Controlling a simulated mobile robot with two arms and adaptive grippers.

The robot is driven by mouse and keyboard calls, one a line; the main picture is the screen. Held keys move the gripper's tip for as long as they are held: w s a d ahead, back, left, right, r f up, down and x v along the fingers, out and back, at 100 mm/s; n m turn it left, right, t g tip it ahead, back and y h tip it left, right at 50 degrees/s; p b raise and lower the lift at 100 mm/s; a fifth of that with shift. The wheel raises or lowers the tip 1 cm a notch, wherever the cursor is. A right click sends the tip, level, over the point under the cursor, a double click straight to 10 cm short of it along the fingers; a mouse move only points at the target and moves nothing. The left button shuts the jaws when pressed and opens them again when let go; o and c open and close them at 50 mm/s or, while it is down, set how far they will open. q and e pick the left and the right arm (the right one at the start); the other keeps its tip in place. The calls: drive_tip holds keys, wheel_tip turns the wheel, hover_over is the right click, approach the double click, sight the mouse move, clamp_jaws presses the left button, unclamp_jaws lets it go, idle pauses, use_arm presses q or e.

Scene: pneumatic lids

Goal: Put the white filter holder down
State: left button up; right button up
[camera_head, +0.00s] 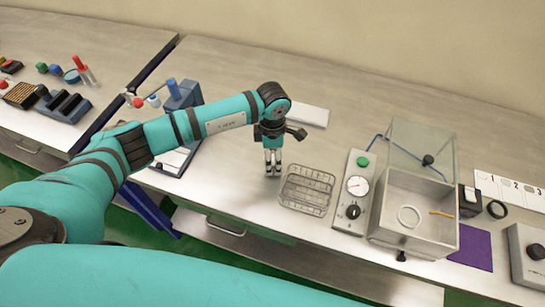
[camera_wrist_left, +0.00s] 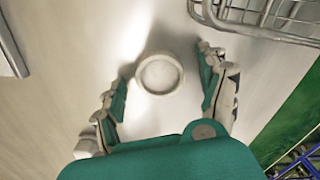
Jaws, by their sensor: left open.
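The white filter holder (camera_wrist_left: 160,73) shows in the left wrist view as a small round, pale, shallow cup on the bench top. It stands between the two fingers of my left gripper (camera_head: 273,168), with a gap visible on both sides. My left gripper is open and points down at the bench, just left of the wire basket. In the head view the fingers hide most of the holder, so I cannot make it out there. My right gripper is not in view.
The wire basket (camera_head: 307,190) stands close to the right of the gripper. Further right are a gauge panel (camera_head: 353,193) and a metal box (camera_head: 413,234) with a raised clear lid, holding a white ring (camera_head: 409,216). A white plate (camera_head: 306,115) lies behind. Bare bench lies in front.

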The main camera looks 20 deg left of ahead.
use_arm(q)
drive_tip(key=shift+c, duration=0.3)
drive_tip(key=c, duration=1.1)
